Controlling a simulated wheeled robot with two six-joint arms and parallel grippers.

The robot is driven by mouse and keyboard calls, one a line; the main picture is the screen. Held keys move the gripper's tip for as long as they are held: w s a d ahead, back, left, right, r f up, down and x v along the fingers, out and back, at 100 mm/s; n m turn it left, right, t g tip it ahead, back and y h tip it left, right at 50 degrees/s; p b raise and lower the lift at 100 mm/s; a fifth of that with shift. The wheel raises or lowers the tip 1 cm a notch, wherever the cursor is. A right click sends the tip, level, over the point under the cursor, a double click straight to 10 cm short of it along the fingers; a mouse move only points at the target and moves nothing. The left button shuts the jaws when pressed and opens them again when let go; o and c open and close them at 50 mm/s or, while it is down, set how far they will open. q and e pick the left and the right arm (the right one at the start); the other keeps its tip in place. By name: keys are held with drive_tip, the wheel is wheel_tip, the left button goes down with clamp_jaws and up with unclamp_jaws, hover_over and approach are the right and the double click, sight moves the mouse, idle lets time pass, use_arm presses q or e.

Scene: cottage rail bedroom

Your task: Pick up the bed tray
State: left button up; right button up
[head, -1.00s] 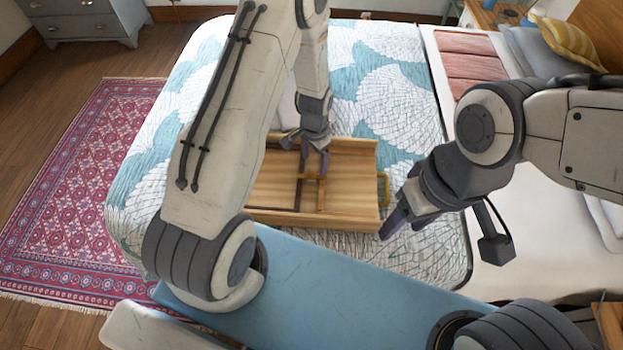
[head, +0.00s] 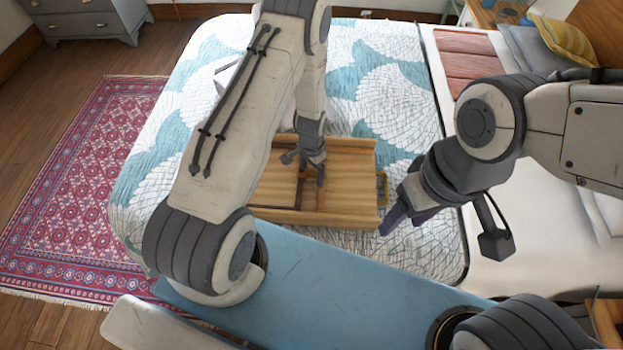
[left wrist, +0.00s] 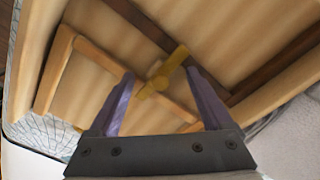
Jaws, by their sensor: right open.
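The bed tray (head: 345,160) is a light wooden tray lying on the bed, with darker wooden bars across it and a brass handle (head: 382,187) at its right end. My left arm hides its left part. My left gripper (head: 307,172) is over the middle of the tray. In the left wrist view its fingers (left wrist: 163,90) are apart, with a brass fitting (left wrist: 162,74) showing between and beyond them; I cannot tell whether they touch it. My right gripper (head: 408,219) is open and empty, just right of the tray's right end.
The tray rests on a teal and white patterned quilt (head: 385,50). A red rug (head: 70,190) covers the floor at left. A grey dresser (head: 85,18) stands at the back left.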

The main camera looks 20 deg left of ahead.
use_arm(q)
drive_tip(key=shift+s+f, duration=0.1)
drive_tip(key=shift+f, duration=0.2)
clamp_jaws()
